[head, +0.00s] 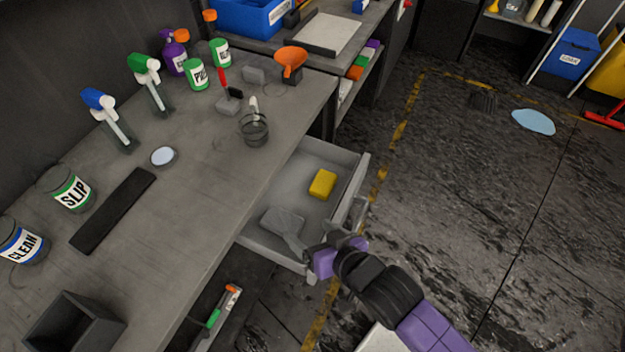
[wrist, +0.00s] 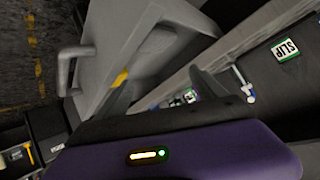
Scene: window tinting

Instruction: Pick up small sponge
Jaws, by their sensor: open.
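The small sponge is a yellow block (head: 322,184) lying on the floor of the open grey drawer (head: 262,240). In the wrist view a small piece of the sponge (wrist: 121,78) shows beside one finger; the rest is hidden. My gripper (head: 312,239) is open and empty over the front part of the drawer, on the near side of the sponge and apart from it. In the wrist view my gripper (wrist: 163,88) has its two dark fingers spread, with the drawer between and beyond them.
A flat grey item (head: 283,221) lies in the drawer near my fingers. The drawer's front wall and handle (head: 358,212) stand at its right, and the workbench (head: 205,195) overhangs its left. Floor at right is mostly clear.

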